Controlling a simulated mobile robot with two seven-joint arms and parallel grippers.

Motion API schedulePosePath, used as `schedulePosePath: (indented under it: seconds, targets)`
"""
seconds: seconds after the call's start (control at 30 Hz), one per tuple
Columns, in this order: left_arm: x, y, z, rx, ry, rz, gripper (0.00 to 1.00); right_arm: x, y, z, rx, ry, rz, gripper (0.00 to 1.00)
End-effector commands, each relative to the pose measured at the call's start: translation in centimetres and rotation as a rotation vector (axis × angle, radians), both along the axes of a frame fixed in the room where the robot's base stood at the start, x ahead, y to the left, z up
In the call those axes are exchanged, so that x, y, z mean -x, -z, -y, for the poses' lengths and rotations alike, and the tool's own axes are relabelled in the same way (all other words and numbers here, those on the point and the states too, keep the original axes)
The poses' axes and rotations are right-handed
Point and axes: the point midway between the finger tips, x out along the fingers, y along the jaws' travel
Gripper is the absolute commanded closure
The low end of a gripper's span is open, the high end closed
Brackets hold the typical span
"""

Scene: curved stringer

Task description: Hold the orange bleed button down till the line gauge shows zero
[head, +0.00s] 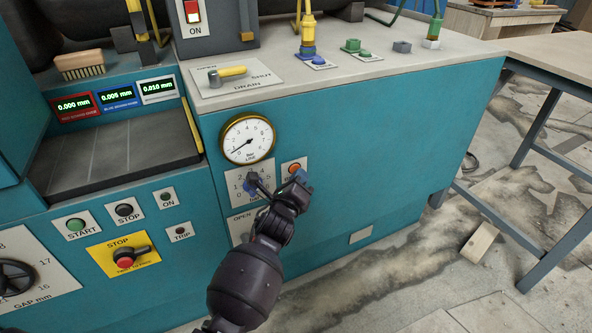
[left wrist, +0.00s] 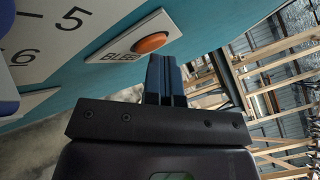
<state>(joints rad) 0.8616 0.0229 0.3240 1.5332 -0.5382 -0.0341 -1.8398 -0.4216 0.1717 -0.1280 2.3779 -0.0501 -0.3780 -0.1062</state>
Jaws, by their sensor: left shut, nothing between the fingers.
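The orange bleed button (head: 294,168) sits on a white plate on the teal machine front. It also shows in the left wrist view (left wrist: 151,42), with part of its "BLEED" label. My left gripper (head: 299,176) is shut and empty, just below and right of the button in the head view. In the left wrist view its blue fingertips (left wrist: 163,60) lie close beside the button, which looks uncovered; I cannot see contact. The round line gauge (head: 248,139) is above left; its needle points down-left, toward the low end, exact figure too small. My right gripper is not in view.
A numbered selector (head: 252,183) stands left of the button, partly behind my gripper. The drain lever (head: 228,74) is on the top above the gauge. A yellow stop plate (head: 123,254) is at lower left. A bench (head: 552,52) stands right; the panel right of the button is bare.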

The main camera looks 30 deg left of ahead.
Motion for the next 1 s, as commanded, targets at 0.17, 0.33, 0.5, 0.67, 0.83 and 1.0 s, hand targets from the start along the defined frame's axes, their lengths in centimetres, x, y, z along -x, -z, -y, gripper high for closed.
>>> schedulePosePath:
  seconds: [0.17,0.33,0.5,0.67,0.83,1.0]
  targets:
    - [0.0,0.0,-0.1,0.0,-0.001,0.0,1.0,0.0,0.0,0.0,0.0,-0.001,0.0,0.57]
    - [0.0,0.0,0.0,0.0,-0.001,0.0,1.0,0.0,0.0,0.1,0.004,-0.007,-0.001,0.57]
    - [0.4,0.0,0.4,0.0,-0.001,-0.001,1.0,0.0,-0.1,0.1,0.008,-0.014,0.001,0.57]
    - [0.9,0.0,1.1,0.0,-0.001,-0.001,1.0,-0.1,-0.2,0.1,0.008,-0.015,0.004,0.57]
    - [1.1,0.0,1.3,0.0,0.0,0.0,1.0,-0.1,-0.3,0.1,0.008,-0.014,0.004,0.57]
    - [1.1,0.0,1.3,0.0,0.0,0.0,1.0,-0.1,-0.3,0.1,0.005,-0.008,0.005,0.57]
